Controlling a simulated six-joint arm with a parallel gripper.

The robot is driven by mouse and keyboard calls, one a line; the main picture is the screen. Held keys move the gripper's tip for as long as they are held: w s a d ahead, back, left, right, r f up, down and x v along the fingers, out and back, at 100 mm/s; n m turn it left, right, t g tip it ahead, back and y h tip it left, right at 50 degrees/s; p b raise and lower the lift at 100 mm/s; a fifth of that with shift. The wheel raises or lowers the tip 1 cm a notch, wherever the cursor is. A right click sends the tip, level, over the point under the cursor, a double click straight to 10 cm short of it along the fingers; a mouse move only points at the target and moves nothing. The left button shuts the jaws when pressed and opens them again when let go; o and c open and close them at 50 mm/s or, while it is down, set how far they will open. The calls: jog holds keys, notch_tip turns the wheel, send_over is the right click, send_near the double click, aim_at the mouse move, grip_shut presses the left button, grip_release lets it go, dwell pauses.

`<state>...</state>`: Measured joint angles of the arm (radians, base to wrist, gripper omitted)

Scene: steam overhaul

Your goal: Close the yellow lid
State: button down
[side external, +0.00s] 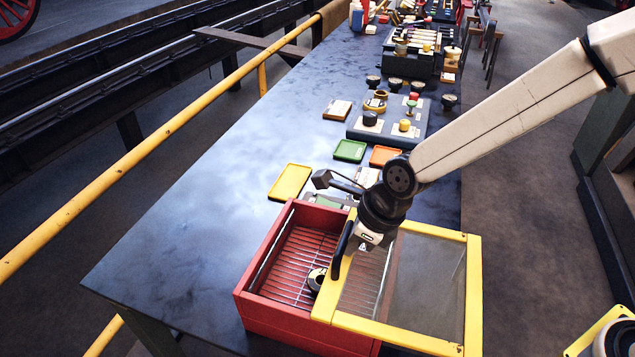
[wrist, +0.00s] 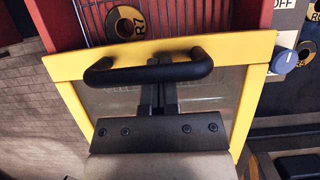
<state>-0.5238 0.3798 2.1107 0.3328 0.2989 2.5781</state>
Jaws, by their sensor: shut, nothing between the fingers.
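The yellow lid (side external: 400,341) is a yellow frame with a clear pane. It covers the right part of a red box (side external: 270,255) and reaches out past the box to the right; the left part of the box is open. A black bar handle (side external: 341,250) stands on the lid's left frame bar; it also shows in the wrist view (wrist: 148,72). My gripper (side external: 362,246) is shut and empty, low over the lid on the pane side of the handle. In the wrist view its fingers (wrist: 158,95) meet the handle bar's outline; contact is unclear.
Inside the box, a round part marked R7 (wrist: 125,23) lies on a wire rack (side external: 297,262). Yellow (side external: 290,182), green (side external: 350,150) and orange (side external: 384,156) trays lie behind the box. A blue-grey knob (wrist: 285,62) is beside it. The table's left side is clear.

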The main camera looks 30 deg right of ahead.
jog(key=w+a, duration=0.8)
dwell(0.7)
jog(key=s+d+r, duration=0.5)
jog(key=r, duration=0.4)
jog(key=shift+s+d+r, duration=0.15)
dwell(0.5)
jog(key=s+d, duration=0.4)
jog(key=d, duration=0.7)
jog(key=s+d+g+h, duration=0.1)
jog(key=s+d, duration=0.3)
jog(key=d, duration=0.8)
jog(key=shift+s+f, duration=0.25)
